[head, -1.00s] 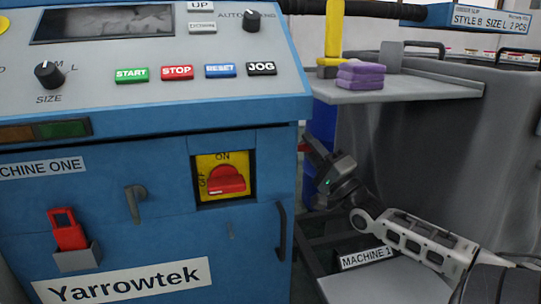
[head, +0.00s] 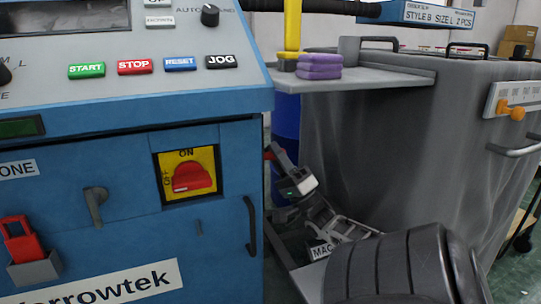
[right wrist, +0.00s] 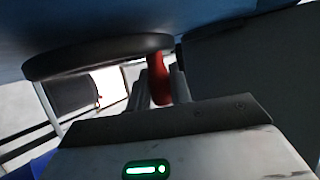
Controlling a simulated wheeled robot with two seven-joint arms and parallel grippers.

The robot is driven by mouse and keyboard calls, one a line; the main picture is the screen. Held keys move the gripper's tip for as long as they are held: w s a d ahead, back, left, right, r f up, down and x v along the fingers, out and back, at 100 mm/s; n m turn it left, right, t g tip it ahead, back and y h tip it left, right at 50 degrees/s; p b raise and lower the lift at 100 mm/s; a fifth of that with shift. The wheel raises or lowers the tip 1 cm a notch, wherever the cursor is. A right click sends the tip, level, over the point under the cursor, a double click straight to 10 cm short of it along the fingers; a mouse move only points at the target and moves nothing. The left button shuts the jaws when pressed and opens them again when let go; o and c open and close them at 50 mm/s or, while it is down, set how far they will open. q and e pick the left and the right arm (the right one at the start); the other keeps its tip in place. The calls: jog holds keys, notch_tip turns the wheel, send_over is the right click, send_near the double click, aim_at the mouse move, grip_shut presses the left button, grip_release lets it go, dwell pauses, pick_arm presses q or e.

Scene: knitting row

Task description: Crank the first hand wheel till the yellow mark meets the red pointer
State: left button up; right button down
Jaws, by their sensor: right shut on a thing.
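In the right wrist view a dark round hand wheel (right wrist: 95,57) shows nearly edge-on beneath a blue surface. Its red handle (right wrist: 158,80) stands between the two fingers of my right gripper (right wrist: 155,90), which is shut on it. In the head view my right gripper (head: 277,153) is beside the right side of the blue machine (head: 130,235), with a bit of red at its tips. The machine's corner hides the wheel there. I cannot see the yellow mark or the red pointer. My left gripper is out of view.
A grey shelf (head: 385,80) with purple folded pieces (head: 320,66) juts out above my right gripper. A large grey bin (head: 420,150) stands to the right. The machine's front carries a red switch (head: 190,178) and a dark bar handle (head: 250,226).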

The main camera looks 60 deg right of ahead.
jog(key=shift+d, duration=0.1)
jog(key=c, duration=1.3)
grip_release()
jog(key=shift+s, duration=0.1)
jog(key=shift+s+f, duration=0.2)
jog(key=shift+f, duration=0.05)
pick_arm(q)
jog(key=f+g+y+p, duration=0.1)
jog(key=p, duration=0.1)
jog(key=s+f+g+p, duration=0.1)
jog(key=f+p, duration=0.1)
jog(key=p, duration=0.1)
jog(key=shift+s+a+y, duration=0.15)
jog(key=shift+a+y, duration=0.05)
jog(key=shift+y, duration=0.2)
pick_arm(e)
jog(key=s, duration=0.8)
jog(key=s+a, duration=0.1)
jog(key=s, duration=0.3)
jog(key=shift+s+f, duration=0.2)
jog(key=shift+f, duration=0.05)
